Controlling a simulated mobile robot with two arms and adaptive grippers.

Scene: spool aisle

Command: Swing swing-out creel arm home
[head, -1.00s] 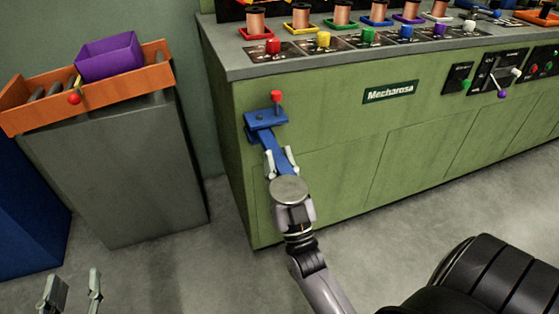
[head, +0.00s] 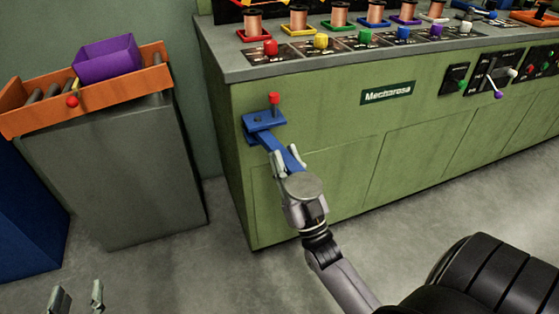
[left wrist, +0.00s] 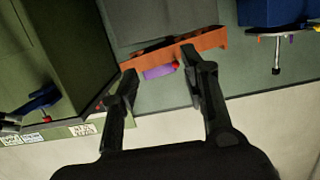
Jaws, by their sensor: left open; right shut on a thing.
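The swing-out creel arm (head: 276,143) is a blue bar on a blue bracket (head: 262,121) at the left end of the green cabinet's front. A red-topped pin (head: 274,99) stands upright at the bracket. The bar slants down and to the right, out from the cabinet. My right gripper (head: 287,162) is shut on the bar's outer end, and the hand hides the tip. My left gripper (head: 78,297) is open and empty at the bottom left, well apart from the arm; its fingers also show in the left wrist view (left wrist: 161,78).
The green cabinet (head: 330,155) carries several copper spools and coloured knobs on top. A grey pedestal (head: 120,170) with an orange tray (head: 155,80) and purple bin (head: 108,58) stands at left. A blue block (head: 25,220) is at the far left. Floor is clear between.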

